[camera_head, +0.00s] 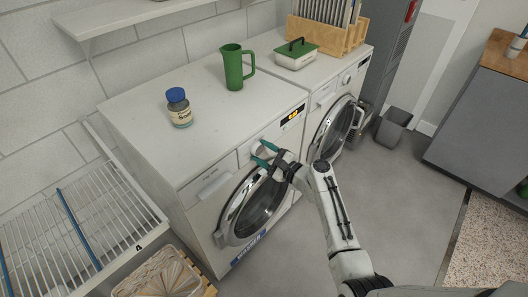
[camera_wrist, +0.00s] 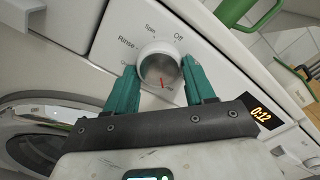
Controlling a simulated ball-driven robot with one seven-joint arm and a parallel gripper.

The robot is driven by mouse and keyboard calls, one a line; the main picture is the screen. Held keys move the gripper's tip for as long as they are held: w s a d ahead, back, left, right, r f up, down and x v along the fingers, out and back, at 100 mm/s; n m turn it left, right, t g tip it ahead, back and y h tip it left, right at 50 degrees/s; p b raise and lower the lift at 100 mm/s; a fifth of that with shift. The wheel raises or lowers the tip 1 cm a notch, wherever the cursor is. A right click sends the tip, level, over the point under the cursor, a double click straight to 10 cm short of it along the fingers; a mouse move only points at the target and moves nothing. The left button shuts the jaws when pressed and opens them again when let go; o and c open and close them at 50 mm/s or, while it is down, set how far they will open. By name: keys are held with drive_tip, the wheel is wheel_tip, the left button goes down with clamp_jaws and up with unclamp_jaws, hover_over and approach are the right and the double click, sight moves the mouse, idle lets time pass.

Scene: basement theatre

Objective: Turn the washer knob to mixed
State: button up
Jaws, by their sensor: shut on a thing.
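The washer (camera_head: 205,190) is the nearer white front-loader, with a blue label low on its front. Its round silver knob (camera_wrist: 158,66) is on the panel, between my green fingers in the wrist view. A red mark on the knob points to the bottom of that picture. Panel words "Rinse", "Spin" and "Off" are readable; another at the left is partly hidden, and one by the red mark is too small to read. My gripper (camera_head: 264,153) is at the panel in the head view, also seen in the wrist view (camera_wrist: 159,66), shut on the knob.
A blue-lidded jar (camera_head: 178,108) and a green pitcher (camera_head: 234,67) stand on the washer top. A lit display (camera_wrist: 259,115) reads 0:12. A second machine (camera_head: 335,100) stands to the right. A wire rack (camera_head: 75,225) is at left. Grey floor lies in front.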

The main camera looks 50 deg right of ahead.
drive_tip(key=shift+f, duration=0.1)
idle(0.3)
drive_tip(key=o, duration=1)
drive_tip(key=s, duration=1)
drive_tip(key=shift+s+d, duration=0.2)
drive_tip(key=shift+s, duration=0.2)
